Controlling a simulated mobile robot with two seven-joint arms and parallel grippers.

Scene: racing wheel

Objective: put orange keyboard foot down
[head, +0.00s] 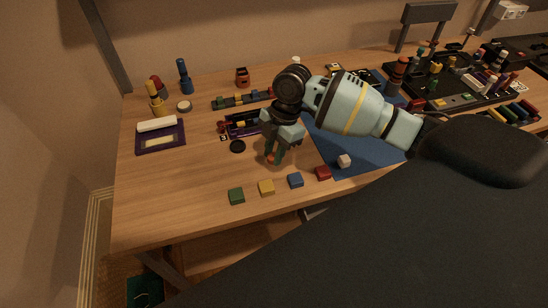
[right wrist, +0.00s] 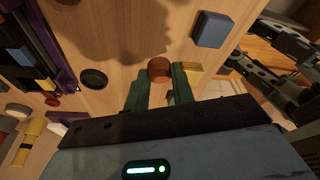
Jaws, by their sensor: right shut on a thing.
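The orange keyboard foot is a small, round, reddish-orange piece that shows between my fingertips in the right wrist view (right wrist: 159,68). In the head view a bit of it (head: 271,159) shows at the fingertips. My right gripper (head: 274,157) is shut on it and points down over the wooden table (head: 190,205). In the right wrist view the two green fingers (right wrist: 161,75) sit on either side of it. I cannot tell whether the foot touches the tabletop. My left gripper is not clearly in view.
A row of small blocks lies in front: green (head: 236,196), yellow (head: 267,188), blue (head: 295,181) and red (head: 323,173). A black disc (head: 237,146) lies left of the gripper. A blue mat (head: 334,150) is to the right. Bare wood is free at the front left.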

